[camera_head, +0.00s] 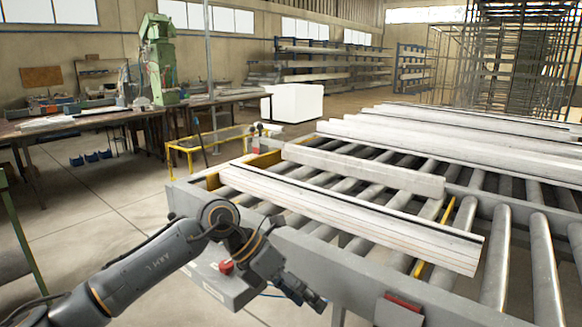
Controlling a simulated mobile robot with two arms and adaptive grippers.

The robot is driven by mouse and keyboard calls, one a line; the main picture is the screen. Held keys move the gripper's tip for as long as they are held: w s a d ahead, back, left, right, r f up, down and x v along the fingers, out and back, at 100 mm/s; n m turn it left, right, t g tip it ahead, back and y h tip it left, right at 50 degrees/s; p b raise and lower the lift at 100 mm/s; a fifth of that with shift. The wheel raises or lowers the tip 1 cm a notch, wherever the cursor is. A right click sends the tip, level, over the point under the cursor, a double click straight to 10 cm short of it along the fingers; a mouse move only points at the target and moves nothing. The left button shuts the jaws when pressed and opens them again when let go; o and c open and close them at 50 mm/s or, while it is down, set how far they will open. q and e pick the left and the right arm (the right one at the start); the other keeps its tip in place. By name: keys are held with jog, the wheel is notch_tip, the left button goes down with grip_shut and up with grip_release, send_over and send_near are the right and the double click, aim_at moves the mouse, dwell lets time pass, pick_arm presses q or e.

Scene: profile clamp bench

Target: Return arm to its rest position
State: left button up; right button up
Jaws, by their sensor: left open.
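My left arm (150,262) comes in from the lower left, dark grey with orange rings at its joints. Its wrist bends down in front of the near side of the roller bench. My left gripper (308,297) is small and dark at the arm's end, pointing down and right beside the bench's grey side rail (345,262). It is open, and I see nothing held in it. My right arm and gripper are not in view.
Long pale profiles (350,214) lie across the rollers (541,265) of the bench. A red part (404,300) sits on the near rail. A yellow frame (205,150), a white box (292,103) and a workbench (60,130) stand beyond. Open floor (105,205) lies left.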

pick_arm(q)
jog(key=s+d+r+n+t+h, duration=0.4)
jog(key=d+r+n+h, duration=0.3)
jog(key=d+r+h, duration=0.4)
jog(key=w+a+f+n+t+y, duration=0.3)
jog(key=a+n+t+y, duration=0.2)
jog(key=a+n+t, duration=0.5)
jog(key=w+a+f+n+t+y, duration=0.3)
jog(key=a+n+t+y, duration=0.3)
jog(key=n, duration=0.7)
jog(key=s+a+f+n+g+y, duration=0.4)
jog(key=a+f+n+y, duration=0.45)
jog(key=a+f, duration=0.45)
jog(key=s+a+f+n+g, duration=0.25)
jog(key=s+f+g, duration=0.35)
jog(key=s+f, duration=0.5)
jog(key=s+a+f+n+g, duration=0.25)
jog(key=s+f+g, duration=0.35)
jog(key=s, duration=0.9)
notch_tip(320, 180, down, 28)
jog(key=s, duration=0.2)
jog(key=s+a+f+g, duration=0.2)
jog(key=s+f, duration=1.2)
jog(key=s, duration=0.1)
jog(key=shift+s+a+f, duration=0.3)
jog(key=shift+s+a, duration=0.1)
